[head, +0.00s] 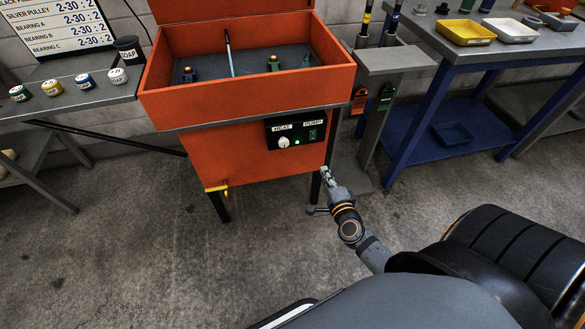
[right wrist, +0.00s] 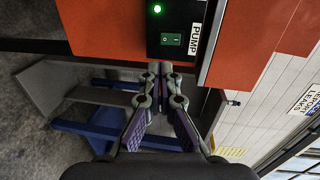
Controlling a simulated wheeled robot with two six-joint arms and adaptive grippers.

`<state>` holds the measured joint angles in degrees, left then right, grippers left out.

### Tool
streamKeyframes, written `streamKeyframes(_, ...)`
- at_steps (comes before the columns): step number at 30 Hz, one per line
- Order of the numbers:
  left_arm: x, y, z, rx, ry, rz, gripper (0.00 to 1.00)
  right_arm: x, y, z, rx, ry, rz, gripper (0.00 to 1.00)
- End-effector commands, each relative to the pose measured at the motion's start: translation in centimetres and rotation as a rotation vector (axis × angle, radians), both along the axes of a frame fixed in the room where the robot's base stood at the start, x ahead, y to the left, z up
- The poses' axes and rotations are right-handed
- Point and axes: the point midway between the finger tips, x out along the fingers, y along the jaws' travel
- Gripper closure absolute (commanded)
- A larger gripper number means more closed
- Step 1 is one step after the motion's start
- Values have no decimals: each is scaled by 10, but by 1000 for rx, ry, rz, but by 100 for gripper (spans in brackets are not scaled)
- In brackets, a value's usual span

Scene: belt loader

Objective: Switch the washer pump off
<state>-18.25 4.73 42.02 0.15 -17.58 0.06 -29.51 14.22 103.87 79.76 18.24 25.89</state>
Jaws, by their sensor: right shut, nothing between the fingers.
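The parts washer (head: 258,95) is an orange open tub on legs with a black control panel (head: 296,130) on its front. The panel has a white HEAT knob (head: 283,142) and, under the PUMP label, a green rocker switch (head: 313,135). In the right wrist view the pump switch (right wrist: 171,40) shows sideways, beside the PUMP label (right wrist: 195,39), and a green lamp (right wrist: 157,9) is lit. My right gripper (head: 325,172) is shut and empty, below the panel's right end. Its closed fingertips (right wrist: 160,69) are just short of the switch in the picture, apparently not touching it. My left gripper is out of view.
A grey shelf (head: 64,107) with several small soap jars is on the left. A blue-legged bench (head: 490,55) with yellow and white trays stands on the right. A grey stand (head: 395,62) with red and green tags is beside the washer. The floor in front is clear.

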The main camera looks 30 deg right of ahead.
Motion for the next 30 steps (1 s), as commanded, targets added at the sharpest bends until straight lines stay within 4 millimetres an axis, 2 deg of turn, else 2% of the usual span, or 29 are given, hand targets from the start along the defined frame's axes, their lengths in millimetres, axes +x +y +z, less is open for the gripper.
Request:
streamKeyframes(10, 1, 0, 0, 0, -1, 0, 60, 1, 0, 4, 14, -9, -5, 100)
streamKeyframes(14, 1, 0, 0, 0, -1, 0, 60, 10, -2, 3, 13, -11, -4, 100)
streamKeyframes(17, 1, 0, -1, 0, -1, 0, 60, 25, -6, 1, 13, -11, -4, 100)
streamKeyframes(26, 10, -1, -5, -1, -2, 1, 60, 88, -21, -10, 12, -12, -4, 100)
streamKeyframes(30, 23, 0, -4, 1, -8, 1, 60, 113, -27, -14, 12, -11, -5, 100)
